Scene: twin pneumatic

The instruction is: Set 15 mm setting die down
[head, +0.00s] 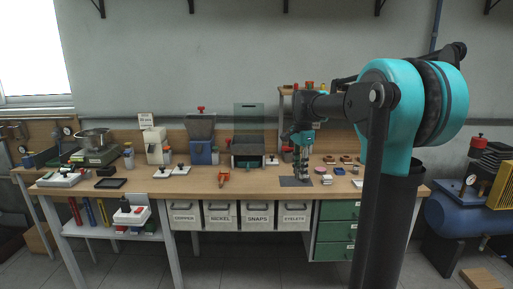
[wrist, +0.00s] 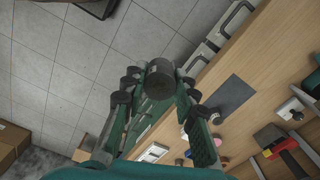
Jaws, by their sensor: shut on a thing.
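The setting die is a short dark grey cylinder (wrist: 160,82), held between the fingertips of my gripper (wrist: 158,90) in the wrist view. The round end of the die faces the camera. In the head view my gripper (head: 303,172) points down near the front of the wooden bench, over or beside a dark grey mat (head: 288,183). The die is too small to make out there. I cannot tell the die's height above the bench.
The wooden bench (head: 240,184) has small round parts (head: 327,181) right of the mat. An orange-red tool (head: 223,177) lies to the left. Presses and a scale (head: 97,157) stand farther back and left. Labelled bins (head: 257,216) hang below the front edge.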

